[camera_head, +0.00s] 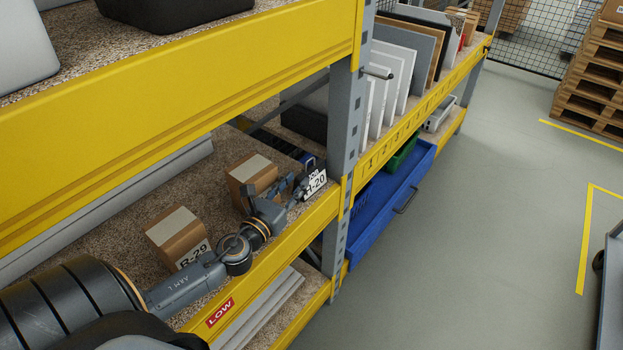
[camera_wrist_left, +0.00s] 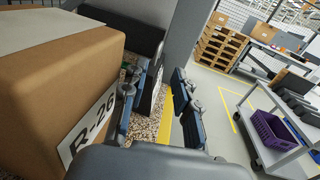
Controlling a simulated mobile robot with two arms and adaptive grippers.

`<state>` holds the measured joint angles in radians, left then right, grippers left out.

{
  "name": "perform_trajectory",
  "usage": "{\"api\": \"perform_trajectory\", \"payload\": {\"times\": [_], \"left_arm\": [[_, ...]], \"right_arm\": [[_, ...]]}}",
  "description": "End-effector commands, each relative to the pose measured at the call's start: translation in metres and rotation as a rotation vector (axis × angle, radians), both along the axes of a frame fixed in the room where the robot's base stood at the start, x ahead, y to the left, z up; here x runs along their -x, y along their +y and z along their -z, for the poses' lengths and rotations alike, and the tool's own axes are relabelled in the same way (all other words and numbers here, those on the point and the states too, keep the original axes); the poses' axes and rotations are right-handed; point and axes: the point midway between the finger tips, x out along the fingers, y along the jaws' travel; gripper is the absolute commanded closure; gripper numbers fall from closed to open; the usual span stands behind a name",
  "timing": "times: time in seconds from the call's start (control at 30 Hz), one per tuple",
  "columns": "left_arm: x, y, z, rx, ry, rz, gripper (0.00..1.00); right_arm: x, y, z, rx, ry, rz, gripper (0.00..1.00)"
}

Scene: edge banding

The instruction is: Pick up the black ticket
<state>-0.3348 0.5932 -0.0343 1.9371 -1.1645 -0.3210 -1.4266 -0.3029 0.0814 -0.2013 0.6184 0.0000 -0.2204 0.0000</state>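My left gripper (camera_head: 292,190) reaches along the lower shelf deck toward the upright. In the left wrist view my left gripper (camera_wrist_left: 158,112) is open, with its two fingers apart and nothing clamped. A small dark item with a white label (camera_head: 315,183) reading about "-20" stands just past the fingertips, at the shelf's front edge. It also shows as a dark upright piece (camera_wrist_left: 150,92) between the fingers, nearer the left one. I cannot tell for sure whether this is the black ticket. The fingers partly hide it. My right gripper is in neither view.
A cardboard box (camera_head: 250,173) stands close behind my left gripper; its label reads R-26 in the wrist view. Another box (camera_head: 177,235), labelled R-29, stands nearer. The grey upright (camera_head: 343,130) and yellow beam (camera_head: 300,236) bound the space. A blue drawer (camera_head: 385,205) juts out beyond.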

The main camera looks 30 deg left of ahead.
Motion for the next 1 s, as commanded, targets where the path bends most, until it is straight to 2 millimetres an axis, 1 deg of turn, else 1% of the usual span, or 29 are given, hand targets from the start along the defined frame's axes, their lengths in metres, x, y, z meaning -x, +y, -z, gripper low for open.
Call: {"api": "perform_trajectory", "payload": {"times": [0.03, 0.1, 0.2, 0.3, 0.47, 0.8, 0.9, 1.0], "left_arm": [[-0.01, 0.001, -0.003, 0.001, -0.002, -0.001, 0.7], [-0.021, 0.002, -0.003, 0.002, -0.002, 0.0, 0.7], [-0.034, 0.002, -0.001, 0.003, 0.0, 0.001, 0.7], [-0.043, 0.003, 0.0, 0.002, 0.001, 0.001, 0.7], [-0.05, 0.004, 0.0, 0.002, 0.001, 0.002, 0.7], [-0.094, 0.007, 0.0, 0.004, 0.001, 0.001, 0.7], [-0.1, 0.008, 0.0, 0.003, 0.002, 0.003, 0.7], [-0.102, 0.008, 0.001, 0.002, 0.003, 0.003, 0.7]], "right_arm": [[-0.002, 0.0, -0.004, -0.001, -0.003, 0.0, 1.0], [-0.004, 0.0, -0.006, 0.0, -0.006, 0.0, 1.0], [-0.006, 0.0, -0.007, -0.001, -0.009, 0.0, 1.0], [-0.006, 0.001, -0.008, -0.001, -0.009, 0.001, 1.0], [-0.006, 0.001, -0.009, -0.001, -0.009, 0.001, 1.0], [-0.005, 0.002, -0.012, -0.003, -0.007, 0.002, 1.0], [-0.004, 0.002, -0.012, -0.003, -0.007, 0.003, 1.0], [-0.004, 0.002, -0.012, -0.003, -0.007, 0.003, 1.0]]}}
